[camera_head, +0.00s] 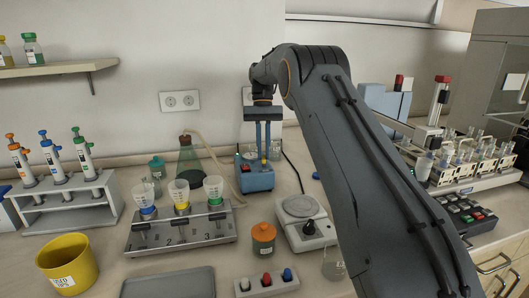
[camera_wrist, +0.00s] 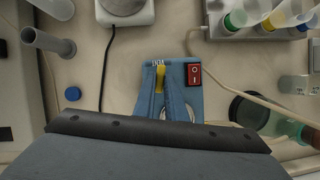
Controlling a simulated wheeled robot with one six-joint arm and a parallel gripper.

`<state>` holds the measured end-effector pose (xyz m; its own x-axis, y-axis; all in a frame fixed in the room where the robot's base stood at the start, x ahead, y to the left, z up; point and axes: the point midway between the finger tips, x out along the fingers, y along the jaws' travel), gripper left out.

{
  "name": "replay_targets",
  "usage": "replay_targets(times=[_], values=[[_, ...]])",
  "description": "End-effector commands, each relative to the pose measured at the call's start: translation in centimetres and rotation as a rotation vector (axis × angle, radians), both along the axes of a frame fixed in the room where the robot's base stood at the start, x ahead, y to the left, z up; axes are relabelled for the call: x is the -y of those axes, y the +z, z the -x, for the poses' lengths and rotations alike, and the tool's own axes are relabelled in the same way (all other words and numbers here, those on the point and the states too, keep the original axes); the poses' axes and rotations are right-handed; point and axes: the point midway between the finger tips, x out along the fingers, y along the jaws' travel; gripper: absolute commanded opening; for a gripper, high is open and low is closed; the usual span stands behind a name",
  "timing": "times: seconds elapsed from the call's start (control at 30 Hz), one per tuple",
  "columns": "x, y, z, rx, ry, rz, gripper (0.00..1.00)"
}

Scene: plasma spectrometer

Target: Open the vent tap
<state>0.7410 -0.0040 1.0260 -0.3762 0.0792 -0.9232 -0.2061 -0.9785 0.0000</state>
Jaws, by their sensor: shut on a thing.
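The vent tap (camera_wrist: 160,76) is a small yellow piece on top of a blue pump box (camera_wrist: 146,72), beside a red rocker switch (camera_wrist: 194,74). In the head view the pump box (camera_head: 256,181) stands on the bench near the back wall. My gripper (camera_head: 263,157) points down from above, its two blue fingers close together over the box. In the wrist view my gripper (camera_wrist: 160,93) has its fingertips shut on the yellow tap. The fingers hide part of the tap and of the box top, so I cannot tell the tap's exact angle.
A green flask (camera_head: 189,160) with a hose stands left of the pump. A three-station manifold (camera_head: 181,233) with cups is in front of it. A hotplate (camera_head: 304,220) and an orange jar (camera_head: 263,238) are nearer. A black cable (camera_head: 296,174) runs right of the pump.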

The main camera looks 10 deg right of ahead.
Motion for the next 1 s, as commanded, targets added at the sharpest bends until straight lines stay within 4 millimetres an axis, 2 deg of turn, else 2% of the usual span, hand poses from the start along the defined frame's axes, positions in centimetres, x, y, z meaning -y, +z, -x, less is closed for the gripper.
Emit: replay_targets(times=[0.4, 0.97, 1.0], values=[[-0.21, 0.21, -0.15, 0.006, 0.194, 0.002, 0.0], [-0.24, 0.25, -0.16, 0.008, 0.224, 0.001, 0.0], [-0.24, 0.25, -0.16, 0.008, 0.224, 0.001, 0.14]])
